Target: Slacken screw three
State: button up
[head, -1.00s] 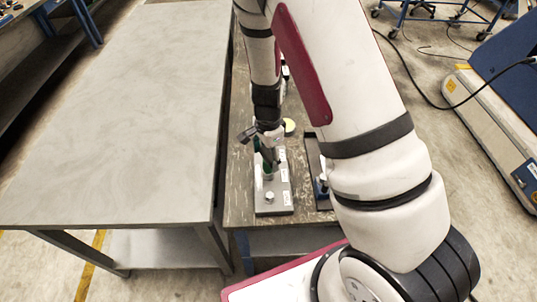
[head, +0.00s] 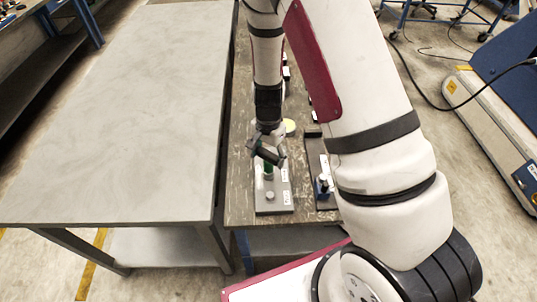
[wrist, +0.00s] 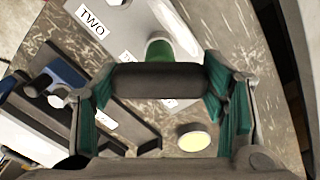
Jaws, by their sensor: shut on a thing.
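My gripper (head: 267,148) is shut across a dark grey bar-shaped handle (wrist: 157,80), which lies crosswise between its teal-padded fingers in the wrist view. A green cylinder (wrist: 157,49) shows just beyond the handle; in the head view it stands below the gripper. I cannot tell whether the two are joined. The grey plate (head: 262,207) lies below, with a bare screw (head: 270,195) at its near end. A label reading TWO (wrist: 92,25) is on the plate. Screw three cannot be made out.
A dark tray (head: 313,160) with a blue fixture (wrist: 66,76) stands right of the plate in the head view. A yellow disc (wrist: 194,137) lies on the worn bench top behind the plate. A wide bare metal table (head: 110,130) stands on the left.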

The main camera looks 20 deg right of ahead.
jog(key=shift+n, duration=1.2)
jog(key=shift+r+m, duration=0.1)
jog(key=shift+m, duration=0.5)
jog(key=shift+r+p, duration=1.05)
jog(key=shift+r, duration=1.9)
